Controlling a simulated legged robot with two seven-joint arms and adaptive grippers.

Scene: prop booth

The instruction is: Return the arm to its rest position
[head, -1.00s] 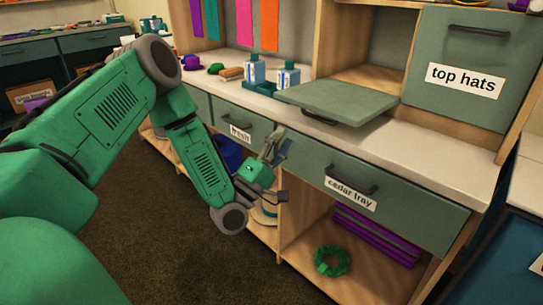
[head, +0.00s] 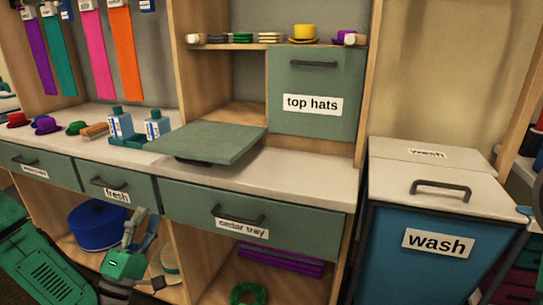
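My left arm, green with grey joints, enters at the lower left in the head view. Its gripper (head: 152,254) hangs in front of the lower shelves, below the drawer labelled "fresh" (head: 118,190). Its fingers are spread apart with nothing between them, so it is open and empty. A blue round box (head: 97,228) sits on the shelf behind it. My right gripper is not in view.
The "cedar tray" drawer (head: 300,222) is shut. A green panel (head: 215,141) juts out over the counter below the open cubby. The "top hats" door (head: 330,85) is closed. A blue "wash" bin (head: 400,275) with a closed lid stands at the right.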

